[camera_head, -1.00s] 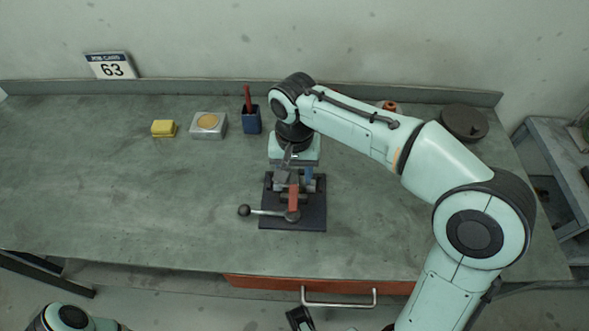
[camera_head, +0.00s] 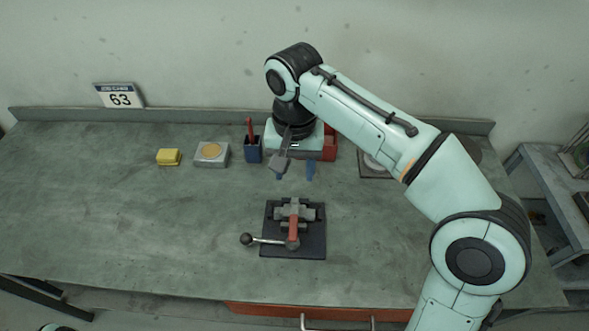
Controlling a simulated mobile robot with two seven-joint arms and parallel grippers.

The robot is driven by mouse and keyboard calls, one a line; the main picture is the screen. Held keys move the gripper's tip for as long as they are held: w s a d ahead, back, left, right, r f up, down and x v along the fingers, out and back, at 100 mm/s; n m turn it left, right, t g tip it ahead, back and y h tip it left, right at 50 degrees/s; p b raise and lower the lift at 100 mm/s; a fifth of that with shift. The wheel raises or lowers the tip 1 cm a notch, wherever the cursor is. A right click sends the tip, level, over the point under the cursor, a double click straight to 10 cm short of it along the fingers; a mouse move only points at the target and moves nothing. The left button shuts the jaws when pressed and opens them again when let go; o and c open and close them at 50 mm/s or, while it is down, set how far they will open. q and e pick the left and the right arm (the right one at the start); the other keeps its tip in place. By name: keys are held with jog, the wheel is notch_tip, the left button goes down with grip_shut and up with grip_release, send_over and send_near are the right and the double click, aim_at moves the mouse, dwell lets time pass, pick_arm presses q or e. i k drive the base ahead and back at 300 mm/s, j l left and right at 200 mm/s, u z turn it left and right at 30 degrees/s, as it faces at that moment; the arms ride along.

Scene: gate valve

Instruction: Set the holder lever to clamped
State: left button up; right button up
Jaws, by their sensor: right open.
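The holder (camera_head: 312,246) is a dark square base plate with a grey clamp body and a red bar on top, on the bench. Its lever (camera_head: 266,240) is a metal rod with a dark ball at its left end. It points left from a round pivot at the front of the holder. My right gripper (camera_head: 295,175) is behind and above the holder, pointing down. Its blue fingertips are apart, with nothing visible between them, and they do not touch the lever. My left gripper is out of view.
A yellow block (camera_head: 168,157), a grey box with a tan disc (camera_head: 211,154) and a blue cup with a red stick (camera_head: 253,149) stand left of my gripper. A red object (camera_head: 330,142) is partly hidden behind it. The bench left of the holder is clear.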

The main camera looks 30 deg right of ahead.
aim_at(245, 239)
jog(key=k+j, duration=0.8)
jog(key=k, duration=0.05)
